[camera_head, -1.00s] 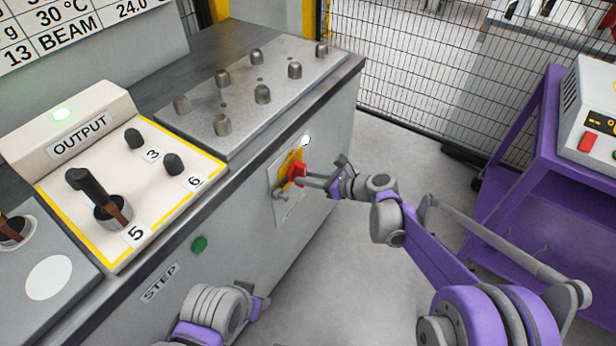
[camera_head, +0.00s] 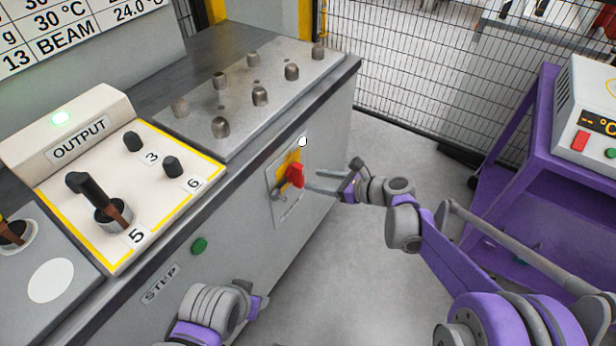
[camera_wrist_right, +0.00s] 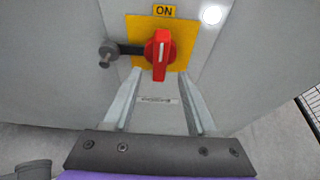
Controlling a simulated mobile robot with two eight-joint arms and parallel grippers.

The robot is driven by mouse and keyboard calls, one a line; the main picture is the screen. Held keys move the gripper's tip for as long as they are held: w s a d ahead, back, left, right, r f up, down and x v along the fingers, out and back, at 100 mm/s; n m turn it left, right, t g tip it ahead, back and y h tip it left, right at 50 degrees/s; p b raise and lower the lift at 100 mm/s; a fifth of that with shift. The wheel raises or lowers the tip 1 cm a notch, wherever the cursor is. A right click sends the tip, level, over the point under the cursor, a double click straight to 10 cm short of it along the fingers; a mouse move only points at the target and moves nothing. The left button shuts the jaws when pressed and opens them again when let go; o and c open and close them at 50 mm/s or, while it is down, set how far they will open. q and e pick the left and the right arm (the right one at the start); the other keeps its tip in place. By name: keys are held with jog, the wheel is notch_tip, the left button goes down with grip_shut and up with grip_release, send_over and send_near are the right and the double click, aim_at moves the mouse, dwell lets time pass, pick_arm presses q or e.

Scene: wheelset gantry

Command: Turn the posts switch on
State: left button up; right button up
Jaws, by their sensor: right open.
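The posts switch is a red handle (camera_head: 295,175) on a yellow plate (camera_head: 281,165) on the cabinet's front. In the right wrist view, the red handle (camera_wrist_right: 160,55) stands upright, its white mark at the top below the "ON" label (camera_wrist_right: 164,11). A dark bar with a round grey knob (camera_wrist_right: 106,54) sticks out to the left of the handle. My right gripper (camera_head: 310,182) is open and empty, just in front of the switch, its fingers apart from the handle. My left arm shows at the bottom; its fingers are not clear.
A round white lamp (camera_head: 302,141) shines above the switch. The OUTPUT panel (camera_head: 95,185) and a metal plate with several grey posts (camera_head: 260,96) are on the cabinet top. A green button (camera_head: 199,245) is near STEP. A purple cart (camera_head: 520,190) stands right; floor between is clear.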

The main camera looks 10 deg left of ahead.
pick_arm(q)
jog(key=shift+r+p, duration=0.4)
jog(key=shift+r, duration=0.2)
pick_arm(e)
jog(key=v, duration=0.6)
jog(key=s+d+f+n+h, duration=0.2)
jog(key=s+d+n+h, duration=0.2)
jog(key=s+d+n, duration=0.45)
jog(key=s+d+f+n+h, duration=0.1)
jog(key=s+d+n+h, duration=0.4)
jog(key=s, duration=0.7)
jog(key=s+d+f+n+h, duration=0.2)
jog(key=s+d+n+h, duration=0.2)
jog(key=s+d+n, duration=0.5)
pick_arm(q)
notch_tip(320, 180, up, 23)
jog(key=w+t+p, duration=0.1)
jog(key=p, duration=1.8)
jog(key=shift+w+f+p, duration=0.2)
jog(key=shift+p, duration=0.2)
pick_arm(e)
notch_tip(320, 180, up, 23)
jog(key=shift+w+a+t, duration=0.2)
jog(key=shift+w+t, duration=0.15)
jog(key=shift+t, duration=0.05)
